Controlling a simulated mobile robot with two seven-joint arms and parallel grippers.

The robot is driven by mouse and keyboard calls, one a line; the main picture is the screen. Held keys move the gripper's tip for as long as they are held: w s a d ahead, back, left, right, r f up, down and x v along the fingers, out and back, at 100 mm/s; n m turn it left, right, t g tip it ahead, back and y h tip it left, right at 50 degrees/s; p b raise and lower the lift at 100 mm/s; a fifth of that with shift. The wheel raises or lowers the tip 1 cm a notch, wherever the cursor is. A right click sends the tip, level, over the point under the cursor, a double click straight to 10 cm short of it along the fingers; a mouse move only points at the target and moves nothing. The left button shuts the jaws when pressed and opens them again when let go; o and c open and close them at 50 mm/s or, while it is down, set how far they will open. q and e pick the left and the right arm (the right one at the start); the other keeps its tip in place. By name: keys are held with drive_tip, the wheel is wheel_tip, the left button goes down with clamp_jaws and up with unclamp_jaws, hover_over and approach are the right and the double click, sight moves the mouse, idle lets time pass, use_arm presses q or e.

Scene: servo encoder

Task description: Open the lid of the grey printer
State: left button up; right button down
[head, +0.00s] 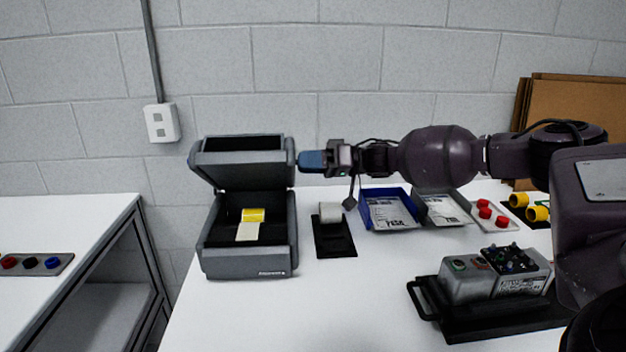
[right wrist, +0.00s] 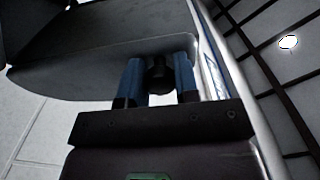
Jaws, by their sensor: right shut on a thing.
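The grey printer (head: 282,225) stands on the white table at the left. Its lid (head: 205,172) is tilted up at the back, and the inside shows a yellow roll (head: 253,215) with a pale label strip (head: 247,232). My right gripper (head: 303,161) is at the right side of the raised lid. In the right wrist view its two blue fingers (right wrist: 158,80) are shut on a dark knob (right wrist: 160,76) at the lid's side. The lid's grey panel (right wrist: 110,62) fills the upper left of that view. My left gripper is not in view.
A black stand with a white roll (head: 330,213) is just right of the printer. Beyond it are a blue tray (head: 370,198), a grey tray (head: 440,192) and a tray of red parts (head: 510,220). A grey control box (head: 470,283) sits front right.

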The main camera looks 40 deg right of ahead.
drive_tip(key=w+d+r+m, duration=0.6)
drive_tip(key=w+m, duration=0.1)
drive_tip(key=w, duration=0.3)
drive_tip(key=shift+m+b, duration=0.3)
drive_tip(key=shift+b, duration=0.1)
drive_tip(key=shift+d+r, duration=0.1)
drive_tip(key=c, duration=0.9)
unclamp_jaws()
drive_tip(key=shift+o, duration=0.2)
drive_tip(key=shift+d, duration=0.1)
drive_tip(key=v, duration=1)
drive_tip(key=shift+s+d, duration=0.2)
drive_tip(key=shift+d, duration=0.05)
